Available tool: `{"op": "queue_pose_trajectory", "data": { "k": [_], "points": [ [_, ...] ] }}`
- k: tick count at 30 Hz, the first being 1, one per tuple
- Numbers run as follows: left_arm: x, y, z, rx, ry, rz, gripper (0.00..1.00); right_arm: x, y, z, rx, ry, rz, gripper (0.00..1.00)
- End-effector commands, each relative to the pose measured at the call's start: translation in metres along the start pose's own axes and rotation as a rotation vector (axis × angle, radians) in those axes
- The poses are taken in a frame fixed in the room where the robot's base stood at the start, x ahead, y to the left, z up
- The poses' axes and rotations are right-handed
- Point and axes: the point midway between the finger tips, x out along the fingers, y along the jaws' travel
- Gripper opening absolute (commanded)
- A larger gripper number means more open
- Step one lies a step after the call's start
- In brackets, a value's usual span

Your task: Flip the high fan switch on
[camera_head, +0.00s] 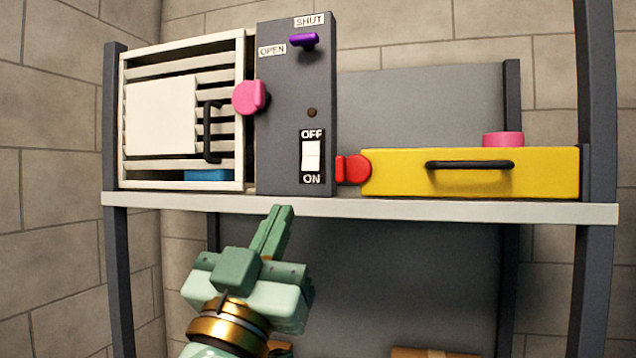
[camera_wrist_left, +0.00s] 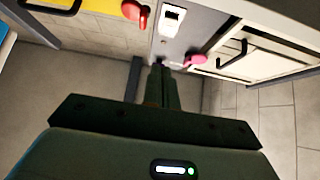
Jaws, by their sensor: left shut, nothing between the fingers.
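The fan switch (camera_head: 311,157) is a white rocker on a black plate, with OFF above it and ON below. It sits low on the dark grey upright panel (camera_head: 282,120). Which way the rocker is tilted I cannot tell. My left gripper (camera_head: 283,210) is shut and empty, pointing up, below and slightly left of the switch, near the shelf's front edge in the picture. It looks apart from the switch. In the left wrist view the switch (camera_wrist_left: 172,17) shows beyond the shut fingertips (camera_wrist_left: 160,68). My right gripper is not in view.
A purple lever (camera_head: 303,41) sits high on the panel, between OPEN and SHUT labels. A pink knob (camera_head: 250,97) and white louvred vent (camera_head: 240,150) stand left. A red knob (camera_head: 353,169) and yellow drawer (camera_head: 400,172) stand right. The pale shelf edge (camera_head: 450,210) runs below.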

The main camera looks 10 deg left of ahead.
Motion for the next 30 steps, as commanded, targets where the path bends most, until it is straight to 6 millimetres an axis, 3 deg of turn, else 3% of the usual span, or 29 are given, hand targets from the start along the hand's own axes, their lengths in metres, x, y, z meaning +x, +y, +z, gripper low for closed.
{"op": "queue_pose_trajectory", "data": {
  "k": [2,17,23,30],
  "points": [
    [-0.006,-0.006,-0.005,-0.001,-0.007,-0.018,0.00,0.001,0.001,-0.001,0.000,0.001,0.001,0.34],
    [0.001,-0.007,0.002,-0.007,-0.038,-0.023,0.00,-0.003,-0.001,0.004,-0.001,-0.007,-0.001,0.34],
    [0.033,-0.008,0.001,-0.006,-0.037,-0.023,0.00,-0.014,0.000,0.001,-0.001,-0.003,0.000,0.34],
    [0.085,-0.009,0.002,-0.006,-0.037,-0.023,0.00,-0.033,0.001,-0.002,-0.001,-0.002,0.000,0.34]
  ]
}}
